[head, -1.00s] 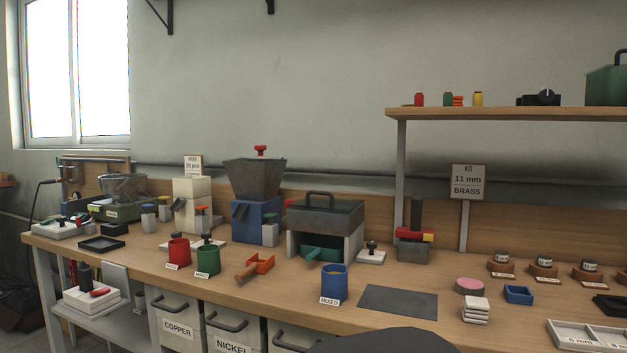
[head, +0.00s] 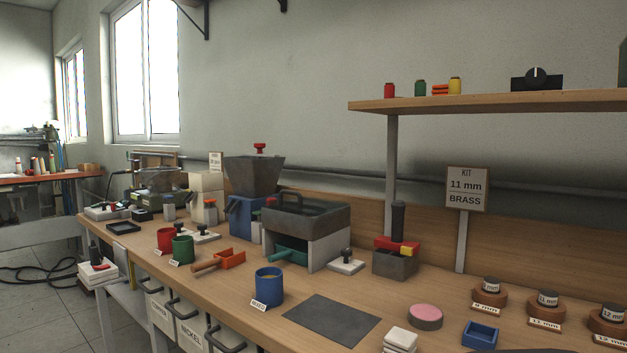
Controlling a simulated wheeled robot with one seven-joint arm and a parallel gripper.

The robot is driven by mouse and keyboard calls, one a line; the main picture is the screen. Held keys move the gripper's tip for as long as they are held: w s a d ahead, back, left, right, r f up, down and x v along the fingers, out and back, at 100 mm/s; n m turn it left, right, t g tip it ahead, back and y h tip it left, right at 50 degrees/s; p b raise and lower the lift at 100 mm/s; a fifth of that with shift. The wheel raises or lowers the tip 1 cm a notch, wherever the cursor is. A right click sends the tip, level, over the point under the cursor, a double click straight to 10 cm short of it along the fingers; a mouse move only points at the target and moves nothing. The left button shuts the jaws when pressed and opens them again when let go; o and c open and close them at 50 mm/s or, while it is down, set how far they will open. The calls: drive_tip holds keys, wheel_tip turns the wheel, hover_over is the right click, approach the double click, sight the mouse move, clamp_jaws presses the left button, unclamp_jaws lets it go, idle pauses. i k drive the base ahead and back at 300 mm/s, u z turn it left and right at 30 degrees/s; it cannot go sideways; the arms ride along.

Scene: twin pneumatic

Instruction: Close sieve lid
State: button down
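The sieve (head: 325,222) is a dark grey box on pale supports in the middle of the workbench. A dark handle (head: 282,198) arches over its top on the left side. The top looks dark and recessed inside a rim, and I cannot tell clearly how the lid sits on it. A green scoop-like tray (head: 291,256) lies in the gap under the box. My gripper is not in view.
A blue cup (head: 269,289) and a dark mat (head: 331,320) lie in front of the sieve. An orange scoop (head: 230,259) is to its left.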

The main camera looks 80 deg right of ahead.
sight(299, 201)
drive_tip(key=z, duration=1.45)
